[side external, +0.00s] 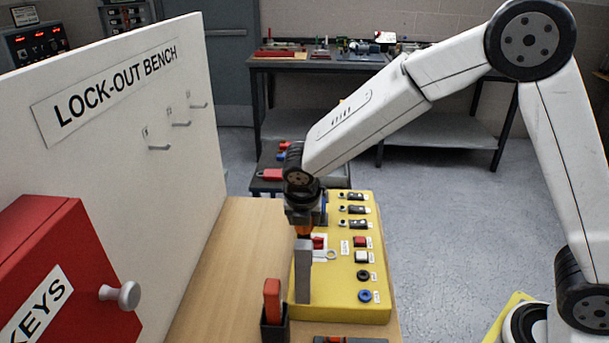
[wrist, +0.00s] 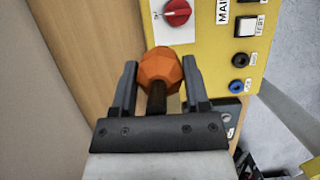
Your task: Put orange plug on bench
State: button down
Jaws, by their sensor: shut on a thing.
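My gripper (wrist: 160,90) is shut on the orange plug (wrist: 160,68). In the wrist view the plug is a faceted orange knob between the fingertips, with a dark stem towards the palm. In the side view my gripper (side external: 303,228) points down over the left edge of the yellow panel, and only a little orange shows there. A grey upright piece (side external: 303,270) stands in line below it; I cannot tell whether it is a finger. The wooden bench (side external: 215,268) runs to the left of the panel and is also in the wrist view (wrist: 72,52). The plug's lower end is hidden.
The yellow panel (side external: 340,306) carries a red switch (wrist: 177,12), buttons and sockets. A red-topped piece (side external: 272,300) stands in a dark holder at the front. The white LOCK-OUT BENCH board (side external: 120,150) and red KEYS box (side external: 85,250) bound the left. Bare wood lies between.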

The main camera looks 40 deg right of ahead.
jog(key=shift+w+a+f, duration=0.35)
jog(key=shift+w+f, duration=1.15)
jog(key=shift+w, duration=0.65)
jog(key=shift+w+a+f, duration=0.3)
jog(key=shift+w+f, duration=1.25)
jog(key=shift+w, duration=0.6)
jog(key=shift+w+a+f, duration=0.35)
jog(key=shift+w+f, duration=1.15)
jog(key=shift+w, duration=0.65)
jog(key=shift+w+f, duration=0.2)
jog(key=shift+f, duration=1.6)
jog(key=shift+f, duration=0.15)
jog(key=shift+c, duration=0.3)
grip_release()
